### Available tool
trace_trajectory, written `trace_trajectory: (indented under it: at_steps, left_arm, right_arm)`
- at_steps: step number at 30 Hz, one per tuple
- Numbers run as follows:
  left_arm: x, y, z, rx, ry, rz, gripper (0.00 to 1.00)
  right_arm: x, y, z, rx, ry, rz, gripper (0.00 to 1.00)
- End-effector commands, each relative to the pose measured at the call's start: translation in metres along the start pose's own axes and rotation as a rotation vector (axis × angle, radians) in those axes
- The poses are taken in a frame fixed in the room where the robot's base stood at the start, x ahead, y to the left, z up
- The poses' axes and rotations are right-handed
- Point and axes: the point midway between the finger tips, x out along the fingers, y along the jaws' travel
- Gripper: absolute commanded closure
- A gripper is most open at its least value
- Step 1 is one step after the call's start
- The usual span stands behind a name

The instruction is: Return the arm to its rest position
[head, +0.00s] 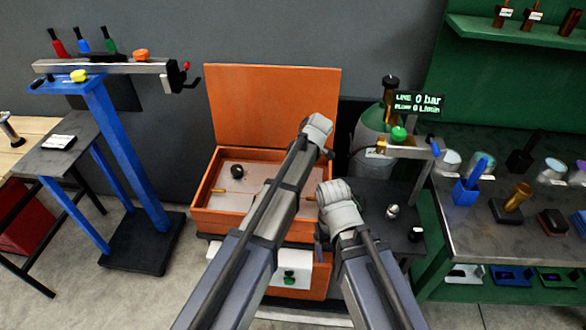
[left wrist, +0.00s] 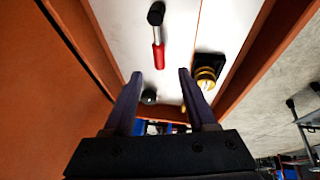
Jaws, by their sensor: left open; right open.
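My left arm reaches up from the bottom of the head view across the orange box. Its gripper (head: 317,128) is in front of the box's raised lid, with the fingers hidden there. In the left wrist view the left gripper (left wrist: 160,80) has two dark fingers spread apart with nothing between them. Beyond them are a red-handled tool (left wrist: 158,55) and a black-and-yellow part (left wrist: 206,76), apart from the fingers. My right gripper (head: 338,196) is at the box's right side, beside the dark table. It is open, and its fingertips are mostly hidden.
The open orange box (head: 204,210) holds a dark round thing (head: 237,172). A blue stand (head: 128,150) with a metal beam is at left. A gas cylinder (head: 368,145) and display (head: 418,103) are at right, near a cluttered workbench (head: 470,235). Floor shows between stand and box.

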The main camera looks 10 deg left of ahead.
Motion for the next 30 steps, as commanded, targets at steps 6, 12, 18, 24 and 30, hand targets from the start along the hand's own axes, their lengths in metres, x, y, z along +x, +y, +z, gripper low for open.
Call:
trace_trajectory:
  at_steps: [6,12,18,24,30]
  left_arm:
    - [0.001,0.000,0.000,0.000,0.000,0.000,0.43]
    - [0.002,-0.005,-0.003,0.023,-0.005,-0.004,0.43]
    - [0.010,-0.050,-0.029,0.298,-0.075,-0.033,0.43]
    - [0.017,-0.112,-0.058,0.734,-0.199,-0.021,0.43]
    - [0.017,-0.161,-0.075,1.109,-0.305,0.048,0.43]
  right_arm:
    - [0.001,0.000,0.000,0.000,0.000,0.000,0.19]
    - [0.001,0.000,0.000,0.000,0.000,0.000,0.19]
    - [0.001,0.000,0.000,0.000,0.000,0.000,0.19]
    - [0.001,0.000,0.000,0.000,0.000,0.000,0.19]
    - [0.001,0.000,0.000,0.000,0.000,0.000,0.19]
